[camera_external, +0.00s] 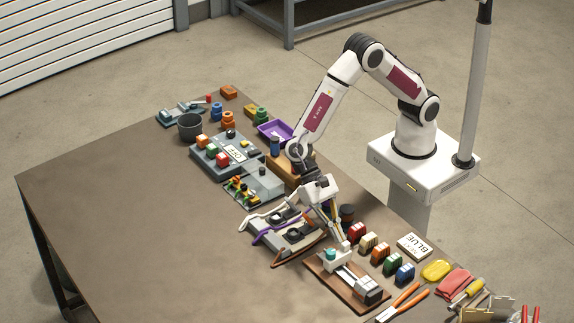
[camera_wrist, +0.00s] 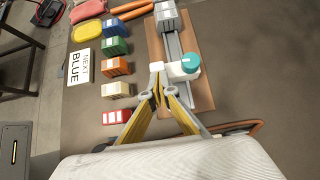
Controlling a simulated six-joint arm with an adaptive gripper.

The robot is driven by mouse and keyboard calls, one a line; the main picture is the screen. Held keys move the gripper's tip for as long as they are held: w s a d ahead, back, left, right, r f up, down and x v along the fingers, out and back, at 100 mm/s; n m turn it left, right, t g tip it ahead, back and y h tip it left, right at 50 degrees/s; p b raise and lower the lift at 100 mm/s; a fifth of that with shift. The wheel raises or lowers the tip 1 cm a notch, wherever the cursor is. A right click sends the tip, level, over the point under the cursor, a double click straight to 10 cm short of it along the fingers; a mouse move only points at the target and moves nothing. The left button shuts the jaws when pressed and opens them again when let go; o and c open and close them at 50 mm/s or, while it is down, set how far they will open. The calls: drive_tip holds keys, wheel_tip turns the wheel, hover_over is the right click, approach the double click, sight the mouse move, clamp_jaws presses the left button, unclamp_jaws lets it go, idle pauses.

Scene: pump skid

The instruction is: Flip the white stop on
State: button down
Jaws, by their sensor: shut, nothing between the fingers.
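The white stop (camera_wrist: 176,72) with a teal knob (camera_wrist: 190,62) sits across a grey rail (camera_wrist: 176,46) on a brown wooden board (camera_wrist: 202,92). In the outside view my gripper (camera_external: 342,243) points down just above the stop. I cannot tell whether it touches it.
Red, cream, orange, green (camera_external: 392,264) and blue (camera_external: 405,274) blocks stand in a row close beside the board. A card reading BLUE (camera_external: 414,247) lies behind them. A fixture with purple and brown cables (camera_external: 285,232) is left of my gripper. The table's left front is clear.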

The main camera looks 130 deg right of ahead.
sight(345, 243)
drive_tip(key=a, duration=0.8)
drive_tip(key=shift+a, duration=0.25)
drive_tip(key=shift+d, duration=0.15)
drive_tip(key=shift+d, duration=0.3)
drive_tip(key=d, duration=0.4)
drive_tip(key=shift+r, duration=0.25)
drive_tip(key=v, duration=0.9)
